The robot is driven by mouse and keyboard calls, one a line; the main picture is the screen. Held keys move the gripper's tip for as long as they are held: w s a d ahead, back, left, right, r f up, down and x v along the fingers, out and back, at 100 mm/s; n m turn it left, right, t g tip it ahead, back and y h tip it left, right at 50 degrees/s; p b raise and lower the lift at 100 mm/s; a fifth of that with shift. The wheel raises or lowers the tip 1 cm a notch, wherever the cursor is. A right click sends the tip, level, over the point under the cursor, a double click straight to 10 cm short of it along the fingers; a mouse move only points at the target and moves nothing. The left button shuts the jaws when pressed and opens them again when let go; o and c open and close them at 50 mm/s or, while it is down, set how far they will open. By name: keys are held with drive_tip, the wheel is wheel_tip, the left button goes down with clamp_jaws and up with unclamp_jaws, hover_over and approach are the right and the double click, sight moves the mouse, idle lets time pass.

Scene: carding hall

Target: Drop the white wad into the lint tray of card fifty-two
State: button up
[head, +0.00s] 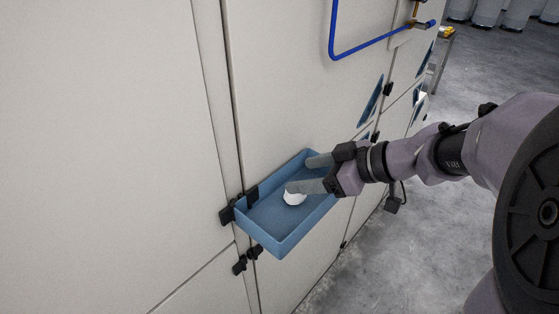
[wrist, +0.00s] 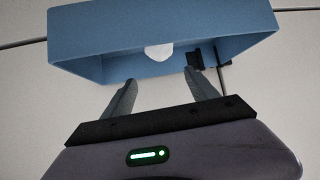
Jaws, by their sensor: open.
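The white wad (head: 294,197) is inside the blue lint tray (head: 279,247), close below one fingertip in the head view. In the wrist view the wad (wrist: 158,52) shows beyond the fingertips, partly cut off by the edge of the tray (wrist: 160,22). My gripper (head: 298,173) is open at the tray, its two grey fingers spread apart. In the wrist view nothing is between the fingers of my gripper (wrist: 161,76). Whether the wad touches the tray floor I cannot tell for certain. No card number is readable.
The tray is fixed to a pale machine panel (head: 110,130) by black clips (head: 228,213). A blue bent rail (head: 365,48) is above it. Grey floor (head: 480,80) lies open to the right, with several grey cans (head: 487,12) at the back.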

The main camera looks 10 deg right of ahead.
drive_tip(key=p+v, duration=0.2)
drive_tip(key=v, duration=1.4)
drive_tip(key=s+a+f+m+g+h+b, duration=0.1)
drive_tip(key=s+a+f+m+h+b, duration=0.2)
drive_tip(key=a+f+m+b, duration=0.3)
drive_tip(key=s+a+f+m+h+b, duration=0.3)
drive_tip(key=s+a+f+m+b, duration=0.2)
drive_tip(key=f, duration=0.8)
drive_tip(key=a+m, duration=0.2)
drive_tip(key=a, duration=0.2)
drive_tip(key=shift+s+m+g+b, duration=0.25)
drive_tip(key=shift+m+g+b, duration=0.15)
drive_tip(key=shift+a, duration=0.15)
